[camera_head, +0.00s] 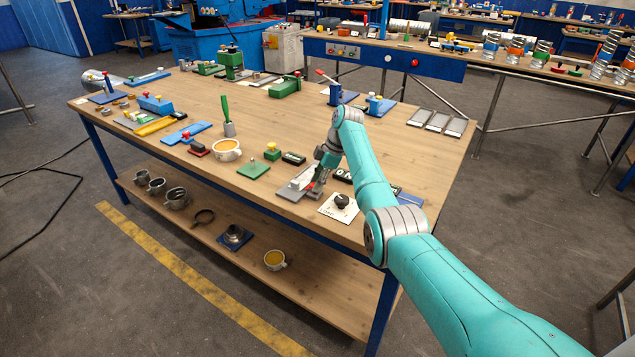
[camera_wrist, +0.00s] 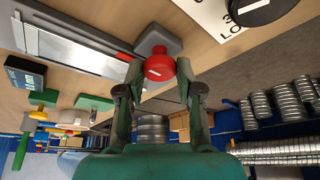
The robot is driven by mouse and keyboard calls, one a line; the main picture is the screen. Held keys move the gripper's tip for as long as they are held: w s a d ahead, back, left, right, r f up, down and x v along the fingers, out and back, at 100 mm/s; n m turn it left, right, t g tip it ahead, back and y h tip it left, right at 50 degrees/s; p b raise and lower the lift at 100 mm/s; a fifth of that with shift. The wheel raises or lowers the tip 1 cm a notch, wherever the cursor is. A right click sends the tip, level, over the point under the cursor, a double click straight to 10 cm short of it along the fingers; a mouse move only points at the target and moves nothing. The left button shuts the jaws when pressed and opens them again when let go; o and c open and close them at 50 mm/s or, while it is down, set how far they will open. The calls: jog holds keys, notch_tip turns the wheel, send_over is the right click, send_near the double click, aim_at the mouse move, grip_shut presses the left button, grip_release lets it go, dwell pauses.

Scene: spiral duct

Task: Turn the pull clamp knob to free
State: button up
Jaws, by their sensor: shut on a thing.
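A red knob (camera_wrist: 160,71) with a white line on its face sits on a small grey base (camera_wrist: 161,42) in the wrist view. My gripper (camera_wrist: 160,76) has one finger on each side of the red knob and is shut on it. In the head view, my gripper (camera_head: 317,185) reaches down to the table's front right part and mostly hides the red knob. A black knob (camera_wrist: 256,8) on a white printed plate (camera_wrist: 212,16) lies close by. This plate also shows in the head view (camera_head: 328,209). No label readable here names the clamp knob.
A grey slide-like fixture (camera_wrist: 70,48) lies beside the red knob.

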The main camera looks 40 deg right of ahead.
jog(key=shift+n, duration=0.4)
jog(key=o, duration=1.1)
jog(key=shift+o, duration=0.2)
jog(key=shift+d+r, duration=0.1)
jog(key=v, duration=1.1)
jog(key=shift+d+r, duration=0.25)
jog(key=shift+r, duration=0.05)
